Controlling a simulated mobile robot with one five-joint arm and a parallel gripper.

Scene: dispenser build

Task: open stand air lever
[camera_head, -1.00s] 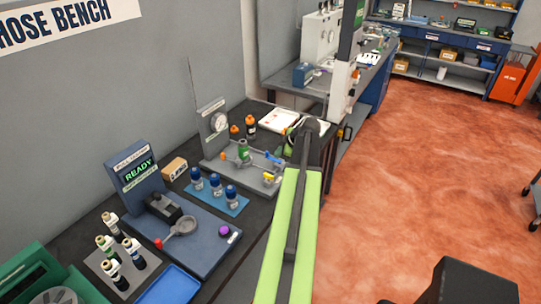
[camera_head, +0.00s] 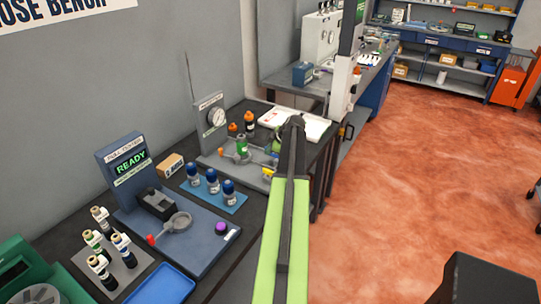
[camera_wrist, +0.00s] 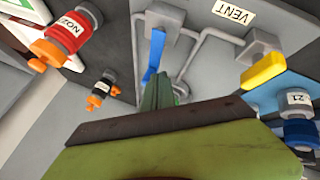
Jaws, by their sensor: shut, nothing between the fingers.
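The grey test stand (camera_head: 213,155) with a round gauge stands on the bench in the head view. A blue lever (camera_wrist: 155,55), likely the air lever, shows in the wrist view just beyond my gripper. My gripper (camera_wrist: 165,115) is shut and empty, close to the blue lever. Contact cannot be told. In the head view, my gripper (camera_head: 279,143) is partly hidden by my arm.
Orange-capped bottles (camera_head: 250,124) stand behind the stand, near a white tray (camera_head: 310,124). Blue-capped bottles (camera_head: 212,181) stand on a blue mat in front. A fill station (camera_head: 125,165) reading READY is at left. The red floor at right is open.

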